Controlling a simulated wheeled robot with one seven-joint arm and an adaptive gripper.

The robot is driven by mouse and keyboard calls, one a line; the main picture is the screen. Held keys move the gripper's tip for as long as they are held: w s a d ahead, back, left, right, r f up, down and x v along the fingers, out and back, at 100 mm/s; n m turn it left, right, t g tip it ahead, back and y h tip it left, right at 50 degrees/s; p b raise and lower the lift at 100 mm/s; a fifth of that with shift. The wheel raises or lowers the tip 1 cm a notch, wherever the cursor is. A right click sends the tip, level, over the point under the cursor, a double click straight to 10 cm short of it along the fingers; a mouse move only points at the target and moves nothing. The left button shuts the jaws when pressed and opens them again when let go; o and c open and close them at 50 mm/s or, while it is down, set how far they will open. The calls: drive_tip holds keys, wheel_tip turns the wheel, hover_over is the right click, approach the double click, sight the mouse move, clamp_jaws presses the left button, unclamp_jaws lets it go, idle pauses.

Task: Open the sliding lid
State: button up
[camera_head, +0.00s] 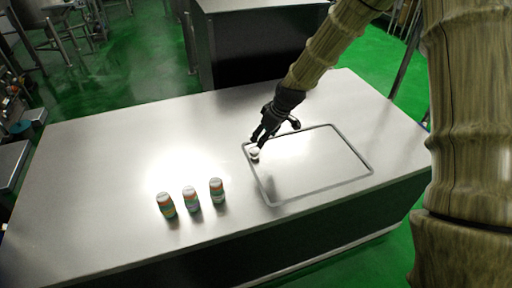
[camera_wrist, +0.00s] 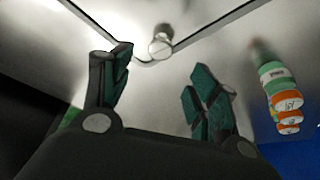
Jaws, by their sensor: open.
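The sliding lid (camera_head: 315,165) is a pale metal panel set flush in the table top inside a dark rectangular frame. It lies flat and no opening shows beside it. A small round knob (camera_head: 254,153) stands near the lid's left edge, by the far left part of the frame. In the wrist view the knob (camera_wrist: 161,43) is a shiny metal post beyond and between my fingertips. My gripper (camera_head: 262,135) is open and empty, just above and beside the knob. In the wrist view its two fingers (camera_wrist: 160,85) are spread apart, and contact with the knob cannot be told.
Three small bottles with coloured labels, a left one (camera_head: 166,204), a middle one (camera_head: 190,199) and a right one (camera_head: 217,190), stand left of the lid. The table (camera_head: 95,165) is otherwise clear. A dark cabinet (camera_head: 255,45) stands behind it on the green floor.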

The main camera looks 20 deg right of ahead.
sight(255, 150)
drive_tip(key=shift+p+x, duration=0.4)
drive_tip(key=shift+x, duration=4.1)
drive_tip(key=shift+s, duration=0.1)
clamp_jaws()
